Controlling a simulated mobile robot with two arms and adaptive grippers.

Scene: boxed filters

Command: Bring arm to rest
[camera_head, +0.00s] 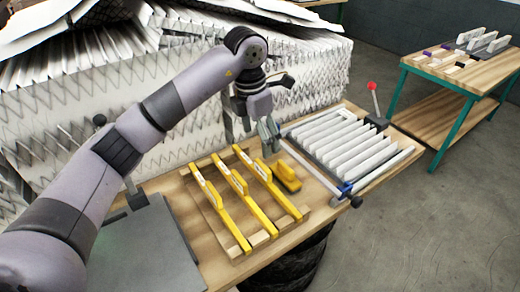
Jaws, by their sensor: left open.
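My left arm (180,98) reaches in from the left over the workbench. My left gripper (266,132) points down above the bench, between the yellow frames and the white filter rack. It is open, and I see nothing held in it. A yellow block-like piece (288,177) lies just below and to the right of the fingertips. The gap between them is hard to judge. Several yellow bars with handles (232,181) lie across a wooden rack (213,222) in front. My right gripper is not in view.
A tray of white filters (352,145) with metal rails stands at the bench's right, near a red-knobbed lever (373,97). A grey plate (150,255) lies left. Pleated white stacks (60,120) rise behind. A green-legged table (460,75) stands far right. The floor (440,235) is clear.

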